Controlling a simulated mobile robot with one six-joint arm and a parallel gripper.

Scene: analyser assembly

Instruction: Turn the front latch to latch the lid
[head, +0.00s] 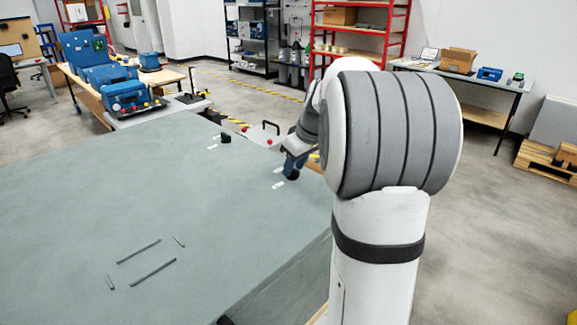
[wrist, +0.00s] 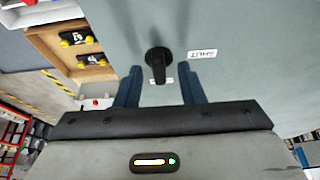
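The front latch (wrist: 158,60) is a black round knob with a short handle on the grey-green lid (wrist: 235,85). In the wrist view its handle points down toward a small white label (wrist: 168,80), partly hidden. A second white label (wrist: 202,53) sits to the right of the knob; its lettering is hard to read. My gripper (wrist: 161,70) is open, its blue fingers on either side of the handle with gaps showing. In the head view my gripper (head: 291,166) is at the lid's right edge and mostly hides the latch there.
Another black latch (head: 225,138) with white labels stands farther back on the lid. Beyond the edge in the wrist view is a wooden rack (wrist: 75,50) with black and yellow parts. The lid's middle is clear except for thin dark grooves (head: 147,262).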

